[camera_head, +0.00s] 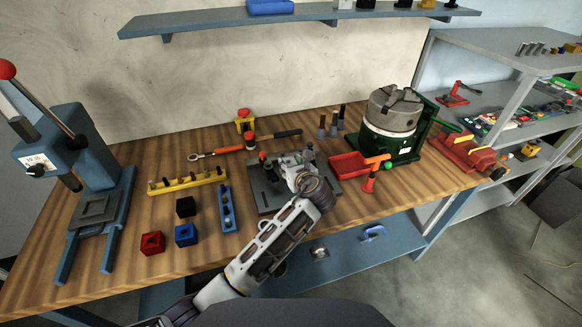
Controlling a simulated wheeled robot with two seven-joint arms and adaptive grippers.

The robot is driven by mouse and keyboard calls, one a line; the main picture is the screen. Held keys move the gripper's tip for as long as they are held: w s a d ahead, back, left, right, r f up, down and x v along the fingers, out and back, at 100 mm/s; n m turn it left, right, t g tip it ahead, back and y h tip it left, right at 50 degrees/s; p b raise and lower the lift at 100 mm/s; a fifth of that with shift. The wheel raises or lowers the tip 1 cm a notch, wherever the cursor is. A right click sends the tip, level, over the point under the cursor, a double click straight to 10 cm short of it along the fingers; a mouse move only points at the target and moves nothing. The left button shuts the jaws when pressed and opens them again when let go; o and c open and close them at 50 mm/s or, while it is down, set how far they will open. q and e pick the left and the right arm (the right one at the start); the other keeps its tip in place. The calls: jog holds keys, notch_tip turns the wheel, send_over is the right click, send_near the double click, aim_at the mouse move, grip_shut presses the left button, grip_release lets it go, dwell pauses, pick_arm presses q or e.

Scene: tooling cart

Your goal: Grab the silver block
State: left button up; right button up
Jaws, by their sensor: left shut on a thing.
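My left gripper (288,163) is over the dark grey fixture plate (265,199) in the middle of the bench. It is shut on the silver block, which is mostly hidden by the fingers and wrist. Whether the block still touches the plate cannot be told from this view. My right gripper is not in view.
Red (152,243), blue (186,235) and black (185,207) blocks lie to the left, near a yellow rack (188,181) and a blue rack (227,208). A blue press (95,180) stands far left. A red tray (352,165) and green-based chuck (392,112) stand right.

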pick_arm(q)
jog(key=shift+r, duration=0.6)
notch_tip(320, 180, up, 8)
jog(key=shift+p, duration=0.3)
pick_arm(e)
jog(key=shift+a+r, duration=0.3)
pick_arm(q)
jog(key=shift+r, duration=0.1)
